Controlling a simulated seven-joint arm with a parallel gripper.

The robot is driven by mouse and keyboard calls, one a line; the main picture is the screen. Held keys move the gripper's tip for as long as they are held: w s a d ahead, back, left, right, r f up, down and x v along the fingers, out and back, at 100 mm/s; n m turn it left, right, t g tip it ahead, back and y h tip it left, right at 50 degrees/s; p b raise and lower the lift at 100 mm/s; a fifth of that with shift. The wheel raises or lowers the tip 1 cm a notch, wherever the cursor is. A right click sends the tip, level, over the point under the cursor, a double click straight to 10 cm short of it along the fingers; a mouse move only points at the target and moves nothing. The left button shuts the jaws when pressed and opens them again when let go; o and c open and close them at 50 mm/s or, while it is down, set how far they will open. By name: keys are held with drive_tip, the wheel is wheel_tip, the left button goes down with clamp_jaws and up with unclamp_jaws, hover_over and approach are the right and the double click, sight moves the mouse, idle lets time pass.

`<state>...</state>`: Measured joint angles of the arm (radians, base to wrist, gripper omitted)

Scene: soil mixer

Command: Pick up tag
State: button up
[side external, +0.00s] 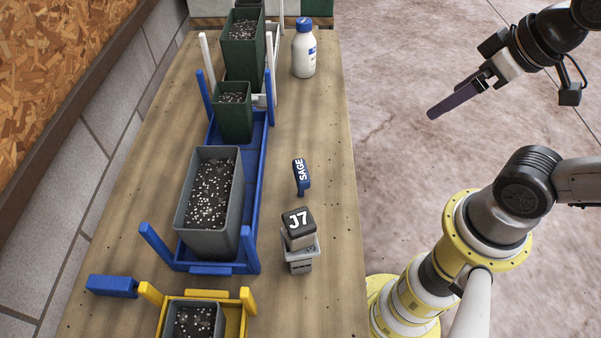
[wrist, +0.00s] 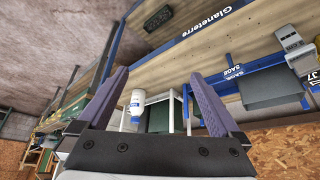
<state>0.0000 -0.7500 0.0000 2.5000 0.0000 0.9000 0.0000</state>
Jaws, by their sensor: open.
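A small dark blue tag with white "SAGE" lettering (side external: 301,177) stands on the wooden table, right of the blue tray. In the wrist view the tag (wrist: 233,72) shows small, right of the fingers. My gripper (side external: 432,115) is up in the air beyond the table's right edge, well apart from the tag. In the wrist view its two purple fingers (wrist: 158,73) are spread with nothing between them.
A white bottle (side external: 304,50) stands farther back. A blue tray (side external: 262,170) holds soil-filled pots, including a large grey one (side external: 190,215). Bare tabletop lies between tag and bottle.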

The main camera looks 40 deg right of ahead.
drive_tip(key=n+g+y, duration=0.3)
drive_tip(key=n+y, duration=0.1)
drive_tip(key=n, duration=0.8)
hover_over(300, 167)
drive_tip(key=s+d, duration=0.2)
drive_tip(key=d, duration=0.1)
wheel_tip(300, 167, down, 4)
drive_tip(key=x, duration=0.8)
drive_tip(key=shift+s+d+f, duration=0.1)
drive_tip(key=shift+d+f, duration=0.05)
drive_tip(key=shift+s+x, duration=0.15)
drive_tip(key=shift+x, duration=1.2)
drive_tip(key=shift+s+x, duration=0.15)
drive_tip(key=shift+x, duration=1.15)
